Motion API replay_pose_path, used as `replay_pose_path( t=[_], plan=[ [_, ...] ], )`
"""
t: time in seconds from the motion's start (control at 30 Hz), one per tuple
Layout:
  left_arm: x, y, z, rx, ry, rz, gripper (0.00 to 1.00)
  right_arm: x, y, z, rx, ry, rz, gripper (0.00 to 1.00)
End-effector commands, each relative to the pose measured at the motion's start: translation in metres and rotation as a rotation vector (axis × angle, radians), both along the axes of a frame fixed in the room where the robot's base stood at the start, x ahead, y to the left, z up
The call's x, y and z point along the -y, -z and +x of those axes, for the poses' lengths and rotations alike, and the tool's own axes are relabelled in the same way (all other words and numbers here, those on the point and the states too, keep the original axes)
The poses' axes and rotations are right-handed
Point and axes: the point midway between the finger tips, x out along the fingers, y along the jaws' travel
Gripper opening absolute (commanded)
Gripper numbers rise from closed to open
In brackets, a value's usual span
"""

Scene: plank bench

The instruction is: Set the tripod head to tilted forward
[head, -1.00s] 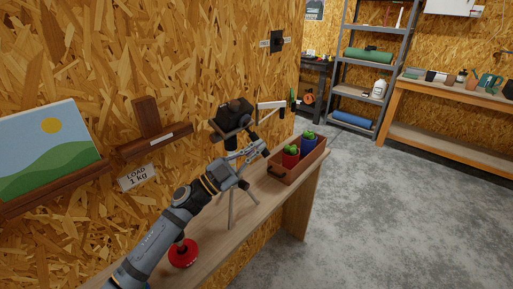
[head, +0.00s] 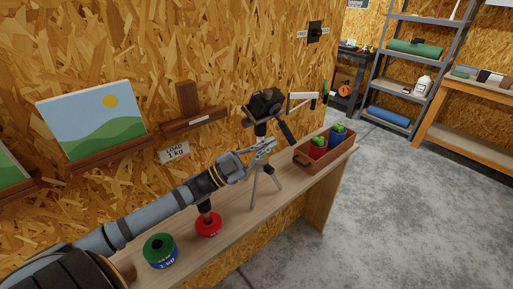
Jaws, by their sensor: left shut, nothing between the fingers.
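The tripod stands on the plank bench (head: 235,216), its silver legs (head: 254,188) partly behind my left gripper. Its head carries a dark camera (head: 264,104) on top. A dark handle (head: 288,132) slopes down to the right from the head. Whether the head is level or tilted is hard to tell. My left gripper (head: 273,146) is shut and empty, in front of the tripod below the camera. Its fingertips appear left of the handle's lower end, with a small gap in the picture. My right gripper is not in view.
A landscape picture (head: 90,135) and wooden shelf (head: 190,124) line the wall.

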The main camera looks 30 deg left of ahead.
Motion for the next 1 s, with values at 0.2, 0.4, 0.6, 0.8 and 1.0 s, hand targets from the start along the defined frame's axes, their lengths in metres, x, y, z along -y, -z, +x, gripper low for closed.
replay_pose_path(
  t=[0.2,0.4,0.6,0.8,1.0],
  plan=[
    [-0.016,0.006,-0.019,-0.001,-0.002,0.000,0.00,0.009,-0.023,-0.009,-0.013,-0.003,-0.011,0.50],
    [-0.020,0.010,-0.022,0.000,-0.003,-0.006,0.00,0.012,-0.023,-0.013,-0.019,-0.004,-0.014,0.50],
    [-0.028,0.010,-0.023,-0.298,0.142,-0.343,0.00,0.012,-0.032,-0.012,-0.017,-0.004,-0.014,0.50],
    [-0.046,0.023,-0.023,-0.917,0.413,-1.169,0.00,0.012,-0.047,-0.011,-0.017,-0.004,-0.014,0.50],
    [-0.058,0.048,-0.024,-1.358,0.595,-2.022,0.00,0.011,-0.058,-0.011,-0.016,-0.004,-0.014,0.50]
  ],
)
